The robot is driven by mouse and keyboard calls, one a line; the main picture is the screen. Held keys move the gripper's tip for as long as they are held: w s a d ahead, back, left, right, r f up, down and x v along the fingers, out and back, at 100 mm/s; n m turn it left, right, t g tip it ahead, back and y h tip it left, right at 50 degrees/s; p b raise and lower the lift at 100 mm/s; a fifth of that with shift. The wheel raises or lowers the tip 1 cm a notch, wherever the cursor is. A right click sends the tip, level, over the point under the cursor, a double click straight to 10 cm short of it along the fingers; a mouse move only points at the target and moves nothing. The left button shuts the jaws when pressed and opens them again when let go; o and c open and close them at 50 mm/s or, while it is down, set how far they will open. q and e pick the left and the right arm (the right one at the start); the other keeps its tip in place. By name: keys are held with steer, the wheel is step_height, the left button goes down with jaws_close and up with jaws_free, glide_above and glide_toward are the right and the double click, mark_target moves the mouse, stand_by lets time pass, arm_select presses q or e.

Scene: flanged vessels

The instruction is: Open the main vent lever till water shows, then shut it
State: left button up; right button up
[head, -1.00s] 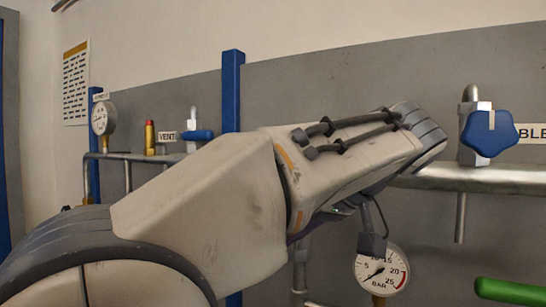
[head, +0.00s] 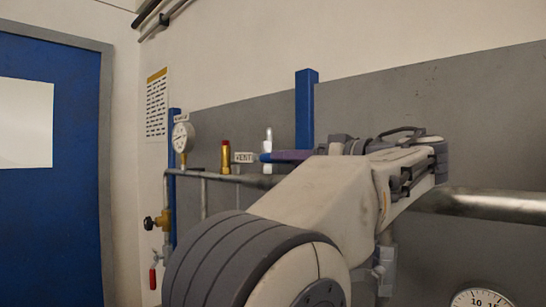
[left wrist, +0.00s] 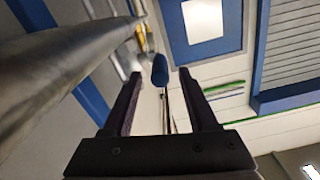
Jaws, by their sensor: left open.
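The vent lever (head: 265,157) has a blue handle beside the white VENT label (head: 245,157), below a pale upright valve part (head: 267,138). In the left wrist view the blue handle (left wrist: 160,68) shows between the two dark fingertips of my open left gripper (left wrist: 160,78), with a gap on each side. I cannot tell how deep it sits between them. My right gripper is out of view.
A pressure gauge (head: 182,136) and a brass fitting with a red top (head: 226,158) stand left of the lever. A blue post (head: 305,110) rises behind my arm. A large grey pipe (left wrist: 60,75) runs close along the left finger. A blue door (head: 50,210) is at far left.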

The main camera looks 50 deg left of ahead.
mark_target(261, 158)
arm_select(q)
steer(key=a, duration=0.2)
steer(key=a+p, duration=0.1)
steer(key=a, duration=0.3)
steer(key=shift+s+a+r, duration=0.1)
steer(key=shift+s, duration=0.3)
steer(key=shift+a, duration=0.75)
jaws_close()
steer(key=shift+s, duration=0.15)
